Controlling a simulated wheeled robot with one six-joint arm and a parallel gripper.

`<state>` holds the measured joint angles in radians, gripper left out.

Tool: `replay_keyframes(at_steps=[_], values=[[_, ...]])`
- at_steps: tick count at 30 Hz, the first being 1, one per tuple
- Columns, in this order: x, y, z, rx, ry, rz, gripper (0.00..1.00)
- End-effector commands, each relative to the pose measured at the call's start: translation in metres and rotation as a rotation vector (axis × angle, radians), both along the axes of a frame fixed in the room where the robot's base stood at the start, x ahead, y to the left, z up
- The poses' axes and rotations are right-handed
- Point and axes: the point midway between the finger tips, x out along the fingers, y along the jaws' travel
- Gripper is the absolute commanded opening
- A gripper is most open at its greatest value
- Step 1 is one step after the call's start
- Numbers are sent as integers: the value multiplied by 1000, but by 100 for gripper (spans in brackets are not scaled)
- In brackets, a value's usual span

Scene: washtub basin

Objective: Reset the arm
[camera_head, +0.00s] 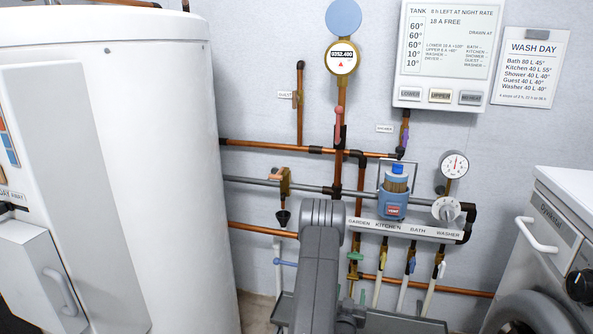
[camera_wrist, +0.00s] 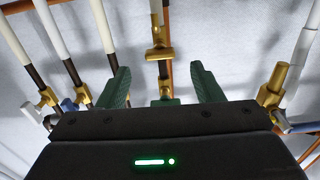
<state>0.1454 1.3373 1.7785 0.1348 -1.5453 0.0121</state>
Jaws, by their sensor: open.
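My gripper (camera_wrist: 158,88) shows in the wrist view with its two green fingers apart and nothing between them. Beyond the gap is a brass valve (camera_wrist: 160,53) on a vertical pipe; I cannot tell how far it is from the fingertips. In the head view my grey arm rises at the lower middle, in front of the pipework. The gripper itself is hard to make out there.
A large white tank (camera_head: 160,150) stands at the left. A washer (camera_head: 550,240) stands at the right. Copper pipes, a manifold labelled for several outlets (camera_head: 405,228), a blue-capped filter (camera_head: 394,196) and a gauge (camera_head: 455,164) line the wall. A control panel (camera_head: 440,50) hangs above.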

Motion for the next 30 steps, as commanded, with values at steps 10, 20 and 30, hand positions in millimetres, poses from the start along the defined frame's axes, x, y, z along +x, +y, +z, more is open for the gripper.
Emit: replay_keyframes(at_steps=[10, 20, 30], values=[[59, -18, -1, -2, -3, -1, 60], [71, -21, 0, -18, 5, 0, 60], [68, -20, 0, -12, 5, 0, 60]])
